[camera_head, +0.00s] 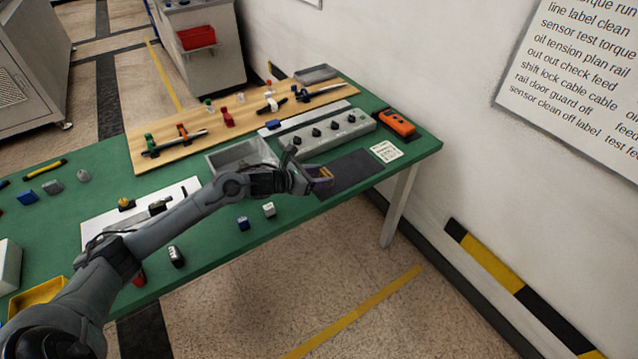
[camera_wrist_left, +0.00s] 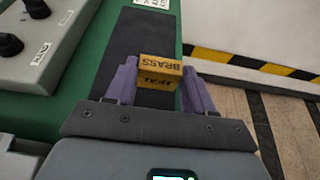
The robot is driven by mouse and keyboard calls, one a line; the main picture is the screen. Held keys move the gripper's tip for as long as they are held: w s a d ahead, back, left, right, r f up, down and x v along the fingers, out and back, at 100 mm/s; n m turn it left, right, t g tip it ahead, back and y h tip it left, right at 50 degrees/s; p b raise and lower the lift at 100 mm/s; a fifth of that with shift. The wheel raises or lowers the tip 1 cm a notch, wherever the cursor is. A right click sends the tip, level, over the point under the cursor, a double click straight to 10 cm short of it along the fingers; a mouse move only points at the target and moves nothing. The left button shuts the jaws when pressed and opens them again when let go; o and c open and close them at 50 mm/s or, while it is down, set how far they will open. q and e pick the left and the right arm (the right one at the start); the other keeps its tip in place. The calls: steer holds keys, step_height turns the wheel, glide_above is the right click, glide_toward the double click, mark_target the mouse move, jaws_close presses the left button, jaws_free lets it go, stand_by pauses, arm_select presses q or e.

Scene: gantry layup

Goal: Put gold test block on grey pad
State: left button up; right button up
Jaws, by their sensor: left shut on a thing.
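The gold test block (camera_wrist_left: 161,72), marked BRASS, sits between the purple fingertips of my left gripper (camera_wrist_left: 160,85). In the head view my left gripper (camera_head: 321,177) is at the near left part of the dark grey pad (camera_head: 352,170), with only a bit of the gold block (camera_head: 326,173) showing. In the left wrist view the grey pad (camera_wrist_left: 138,38) lies beyond and to the left of the block. I cannot tell whether the block touches the pad. My right gripper is not in view.
A grey control box (camera_head: 342,134) with several knobs stands behind the pad. A white label card (camera_head: 386,151) and an orange device (camera_head: 397,122) are to its right. A grey tray (camera_head: 215,160) is left of the gripper. The green table's front edge is close by.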

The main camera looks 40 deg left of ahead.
arm_select(q)
steer(key=shift+d+f, duration=0.1)
steer(key=shift+f, duration=1.3)
steer(key=shift+f+b, duration=0.1)
steer(key=shift+b, duration=0.25)
steer(key=shift+f, duration=0.15)
steer(key=o, duration=1.3)
